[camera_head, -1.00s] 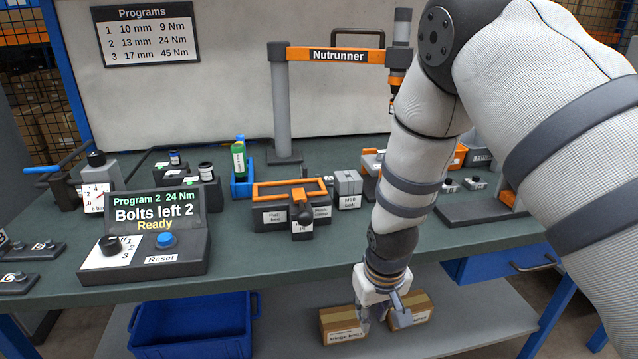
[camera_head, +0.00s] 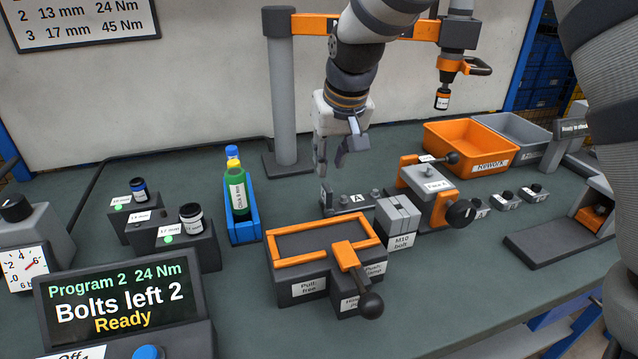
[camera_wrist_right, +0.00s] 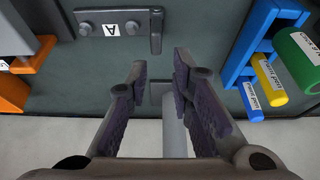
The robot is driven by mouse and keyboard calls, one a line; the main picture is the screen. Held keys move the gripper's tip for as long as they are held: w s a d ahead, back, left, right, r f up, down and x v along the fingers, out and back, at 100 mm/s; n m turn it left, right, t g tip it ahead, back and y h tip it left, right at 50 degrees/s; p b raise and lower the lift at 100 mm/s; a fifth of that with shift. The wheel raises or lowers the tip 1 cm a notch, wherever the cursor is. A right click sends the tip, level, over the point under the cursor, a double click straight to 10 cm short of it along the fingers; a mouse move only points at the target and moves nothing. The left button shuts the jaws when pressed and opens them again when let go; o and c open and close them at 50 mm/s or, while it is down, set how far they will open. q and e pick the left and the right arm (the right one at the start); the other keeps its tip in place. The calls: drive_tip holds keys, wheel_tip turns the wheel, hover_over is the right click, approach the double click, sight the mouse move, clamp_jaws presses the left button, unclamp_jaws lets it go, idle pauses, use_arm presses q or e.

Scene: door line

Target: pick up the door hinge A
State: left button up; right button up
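The door hinge A (camera_head: 355,202) is a dark grey part with a white "A" label, lying on the green bench mat behind the M10 bolt block. In the right wrist view the hinge (camera_wrist_right: 118,29) shows at the top, with its upright end beyond the fingertips. My right gripper (camera_head: 333,168) hangs above and behind the hinge, pointing down, apart from it. In the wrist view its two fingers (camera_wrist_right: 159,68) are spread with nothing between them. My left gripper is out of view.
An orange-framed fixture (camera_head: 324,240) and the M10 bolt block (camera_head: 399,222) stand in front of the hinge. A clamp unit (camera_head: 428,190) is to the right. The nutrunner post (camera_head: 281,95) stands behind.

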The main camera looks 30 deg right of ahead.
sight(328, 188)
drive_tip(key=f, duration=0.3)
drive_tip(key=f+b, duration=0.1)
drive_tip(key=f, duration=0.1)
drive_tip(key=shift+w+d+f, duration=0.3)
drive_tip(key=shift+f, duration=0.05)
drive_tip(key=shift+w+f, duration=0.25)
drive_tip(key=x, duration=0.5)
drive_tip(key=shift+d+b, duration=0.15)
drive_tip(key=shift+b, duration=0.2)
drive_tip(key=shift+w+r, duration=0.1)
drive_tip(key=shift+r, duration=0.1)
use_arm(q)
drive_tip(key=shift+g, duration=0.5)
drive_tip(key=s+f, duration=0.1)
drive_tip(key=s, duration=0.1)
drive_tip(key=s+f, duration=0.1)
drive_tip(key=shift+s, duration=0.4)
use_arm(e)
clamp_jaws()
